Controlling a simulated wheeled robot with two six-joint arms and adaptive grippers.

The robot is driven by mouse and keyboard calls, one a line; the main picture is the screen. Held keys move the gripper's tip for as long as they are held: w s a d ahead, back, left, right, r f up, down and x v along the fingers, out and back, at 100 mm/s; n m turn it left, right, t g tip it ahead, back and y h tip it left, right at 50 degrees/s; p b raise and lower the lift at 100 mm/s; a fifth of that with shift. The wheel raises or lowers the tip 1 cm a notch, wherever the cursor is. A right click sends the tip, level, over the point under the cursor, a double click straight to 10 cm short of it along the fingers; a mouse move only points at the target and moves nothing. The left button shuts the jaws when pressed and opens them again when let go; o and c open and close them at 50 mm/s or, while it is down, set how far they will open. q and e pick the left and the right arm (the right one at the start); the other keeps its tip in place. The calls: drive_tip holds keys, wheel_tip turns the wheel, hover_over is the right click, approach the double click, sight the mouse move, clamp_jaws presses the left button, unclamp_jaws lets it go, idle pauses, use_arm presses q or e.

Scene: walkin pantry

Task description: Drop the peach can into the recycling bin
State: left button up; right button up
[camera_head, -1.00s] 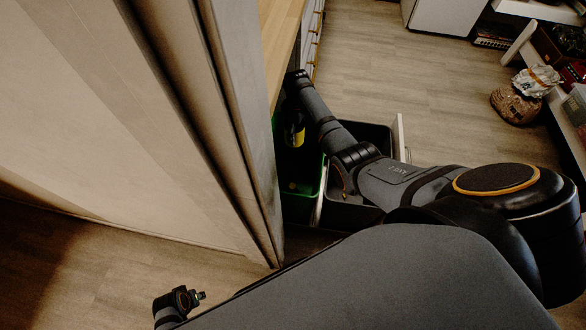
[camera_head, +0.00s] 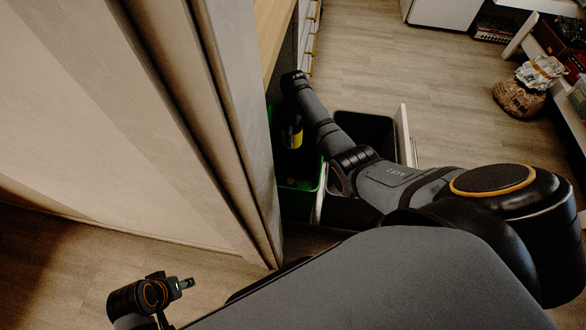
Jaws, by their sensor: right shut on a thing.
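My right arm reaches from the right across the pull-out drawer. Its gripper (camera_head: 291,121) points down over the green bin (camera_head: 303,186) and is dark against the bin's shadow. It is shut on a small yellow and dark thing, which I take for the peach can (camera_head: 293,139); its label cannot be read. The can is at the bin's opening, and its height above the bottom cannot be told. My left gripper (camera_head: 187,284) is at the lower left, away from the bins. Its jaw opening cannot be made out.
A black bin (camera_head: 365,125) stands beside the green one, partly hidden by my right arm. The white drawer front (camera_head: 404,135) is to its right. A tall pale panel (camera_head: 235,120) stands close on the left. A brown sack (camera_head: 520,97) sits at the right. The floor beyond is clear.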

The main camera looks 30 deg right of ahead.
drive_tip(key=o, duration=1.2)
drive_tip(key=shift+o, duration=0.2)
wheel_tip(320, 180, up, 12)
